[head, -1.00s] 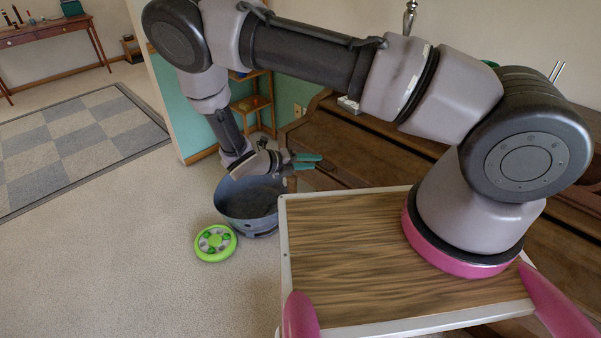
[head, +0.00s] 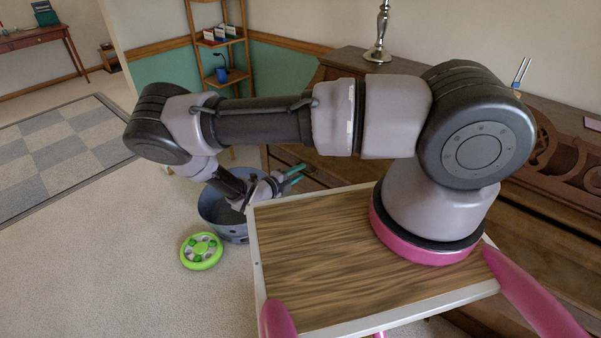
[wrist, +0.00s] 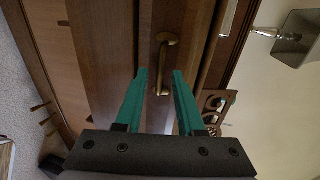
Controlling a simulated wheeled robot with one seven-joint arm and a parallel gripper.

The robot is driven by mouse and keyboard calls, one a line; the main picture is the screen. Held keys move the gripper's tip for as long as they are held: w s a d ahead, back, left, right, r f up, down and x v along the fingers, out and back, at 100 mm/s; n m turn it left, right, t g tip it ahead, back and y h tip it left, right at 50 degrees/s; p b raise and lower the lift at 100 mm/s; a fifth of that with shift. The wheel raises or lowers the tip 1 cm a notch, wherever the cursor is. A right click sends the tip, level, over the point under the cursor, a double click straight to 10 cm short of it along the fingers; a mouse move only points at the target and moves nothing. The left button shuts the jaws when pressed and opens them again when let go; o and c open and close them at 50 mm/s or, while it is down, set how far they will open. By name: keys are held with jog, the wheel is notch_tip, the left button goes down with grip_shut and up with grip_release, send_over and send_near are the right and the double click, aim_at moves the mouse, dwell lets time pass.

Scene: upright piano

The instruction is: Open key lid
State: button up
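The brown wooden piano (head: 340,65) stands behind and to the right of my arm in the head view. Its key lid is mostly hidden there by my arm and body. In the wrist view a wooden panel, seemingly the key lid (wrist: 192,40), carries a curved brass handle (wrist: 165,55). My gripper (head: 301,173) has green fingers, apart and empty, near the piano's left end. In the wrist view the gripper (wrist: 160,72) has the handle lined up between its fingertips. I cannot tell whether the handle is within their reach; no contact shows.
A candlestick (head: 379,35) stands on the piano top. A shelf (head: 222,50) stands against the back wall.

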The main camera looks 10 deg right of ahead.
jog(key=shift+w+d+f, duration=0.15)
jog(key=shift+w+d, duration=0.2)
jog(key=shift+d, duration=0.2)
grip_shut()
dwell(1.1)
